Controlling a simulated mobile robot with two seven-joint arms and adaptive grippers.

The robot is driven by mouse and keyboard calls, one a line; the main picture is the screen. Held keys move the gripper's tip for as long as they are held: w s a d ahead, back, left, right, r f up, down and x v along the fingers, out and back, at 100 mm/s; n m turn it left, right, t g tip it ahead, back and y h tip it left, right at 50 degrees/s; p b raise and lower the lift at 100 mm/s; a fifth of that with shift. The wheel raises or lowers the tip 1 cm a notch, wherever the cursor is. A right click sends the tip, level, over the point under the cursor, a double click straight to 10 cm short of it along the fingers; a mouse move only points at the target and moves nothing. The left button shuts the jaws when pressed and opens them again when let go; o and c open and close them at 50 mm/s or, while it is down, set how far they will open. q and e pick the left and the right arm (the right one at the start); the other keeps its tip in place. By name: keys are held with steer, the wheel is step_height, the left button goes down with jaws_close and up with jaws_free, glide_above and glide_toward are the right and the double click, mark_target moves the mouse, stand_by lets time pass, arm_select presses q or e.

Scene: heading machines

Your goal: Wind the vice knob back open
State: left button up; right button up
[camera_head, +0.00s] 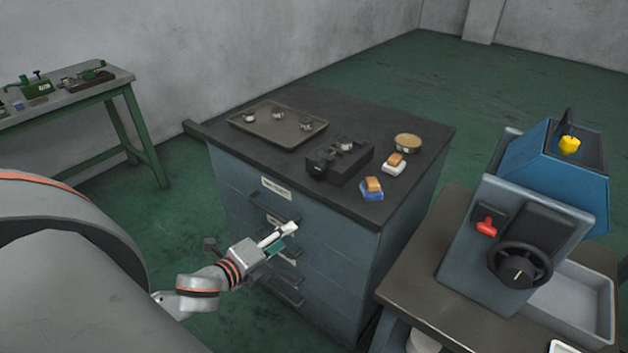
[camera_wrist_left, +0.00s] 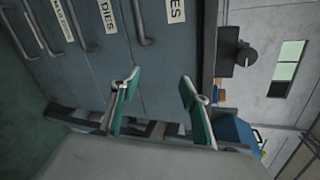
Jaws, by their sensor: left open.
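The dark vice (camera_head: 340,161) sits on the top of the blue-grey drawer cabinet (camera_head: 330,280), with a small light metal part at its jaws. A dark knob (camera_head: 318,170) shows at its near left end. The vice also shows sideways in the left wrist view (camera_wrist_left: 229,50), beyond the cabinet's edge. My left gripper (camera_head: 284,238) is open and empty in front of the cabinet's drawers, below the top and apart from the vice. Its two teal-padded fingers show in the left wrist view (camera_wrist_left: 158,98). My right gripper is out of view.
A tray (camera_head: 262,134) with several small metal parts, a round tin (camera_head: 407,142) and two blocks on white and blue bases (camera_head: 372,189) share the cabinet top. Drawer handles (camera_head: 287,297) stick out near my gripper. A blue machine with a black handwheel (camera_head: 520,265) stands right.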

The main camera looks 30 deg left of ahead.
arm_select(q)
steer(key=w+a+r+m+t+b, duration=0.2)
steer(key=w+r+m, duration=0.2)
steer(key=r+m, duration=0.4)
steer(key=m+t+h+b, duration=0.1)
steer(key=m+h+b, duration=0.1)
steer(key=m, duration=0.6)
glide_toward(315, 168)
steer(key=w, duration=0.6)
steer(key=shift+w+d, duration=0.3)
steer(key=shift+d, duration=0.1)
steer(key=shift+w+d+f, duration=0.1)
steer(key=shift+w, duration=0.5)
steer(key=shift+w+d+f, duration=0.1)
steer(key=shift+w, duration=0.5)
steer(key=c, duration=1.1)
